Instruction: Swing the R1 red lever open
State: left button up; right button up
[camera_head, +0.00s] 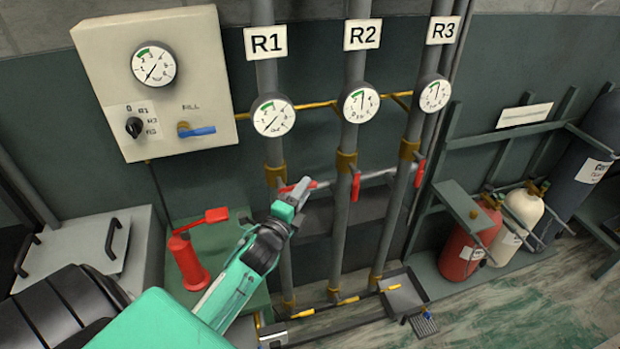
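The R1 sign (266,43) tops the left of three vertical grey pipes. The R1 red lever (284,188) is on that pipe below the brass fitting and round gauge. Red shows on both sides of my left gripper (299,184), so the lever seems to lie roughly sideways, its middle hidden. My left gripper is at the lever, its grey fingers overlapping it in the view. I cannot tell whether they touch or grip it. My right gripper is not in view. The R2 lever (355,187) and R3 lever (419,173) hang down along their pipes.
A beige panel (195,75) with a gauge, black knob and blue-handled valve is at upper left. A red hand pump (187,262) stands left of my forearm. A red cylinder (466,247) and other cylinders stand at right. A black tray (403,293) is at the pipes' foot.

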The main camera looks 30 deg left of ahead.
pick_arm(q)
jog(key=w, duration=0.4)
jog(key=shift+a+r+p, duration=0.15)
jog(key=shift+r+p, duration=0.15)
grip_shut()
